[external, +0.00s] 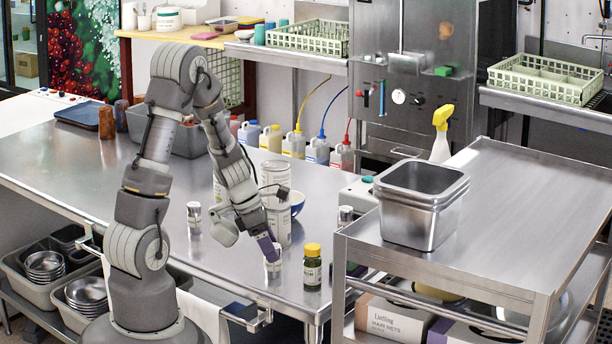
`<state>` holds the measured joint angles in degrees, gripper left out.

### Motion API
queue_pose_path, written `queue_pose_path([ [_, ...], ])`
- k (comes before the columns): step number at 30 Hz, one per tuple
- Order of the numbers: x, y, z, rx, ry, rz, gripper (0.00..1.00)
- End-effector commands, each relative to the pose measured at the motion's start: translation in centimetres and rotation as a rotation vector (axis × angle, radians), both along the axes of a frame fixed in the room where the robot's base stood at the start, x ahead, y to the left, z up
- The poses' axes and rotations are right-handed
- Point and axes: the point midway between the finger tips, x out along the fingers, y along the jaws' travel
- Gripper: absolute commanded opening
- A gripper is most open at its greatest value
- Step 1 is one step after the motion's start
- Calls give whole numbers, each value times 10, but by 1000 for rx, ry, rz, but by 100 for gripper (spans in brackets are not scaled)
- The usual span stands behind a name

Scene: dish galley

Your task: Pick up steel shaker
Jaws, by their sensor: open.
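Small steel shakers stand on the steel table: one (273,267) directly at my gripper's fingertips, one (194,214) to the left, and one (345,216) to the right, near the cart.
A green jar with a yellow lid (312,267) stands close right of the gripper. A steel cart (500,230) with stacked pans (420,218) is at the right.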

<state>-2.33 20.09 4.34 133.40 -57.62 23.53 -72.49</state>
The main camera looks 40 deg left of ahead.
Motion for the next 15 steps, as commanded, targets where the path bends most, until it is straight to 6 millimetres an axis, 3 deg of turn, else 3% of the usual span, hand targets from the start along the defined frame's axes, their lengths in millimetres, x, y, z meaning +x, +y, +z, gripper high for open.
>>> queue_pose_path([
  [8,9,-12,-43,0,0,-3,72],
  [15,11,-14,-44,1,-3,-3,72],
])
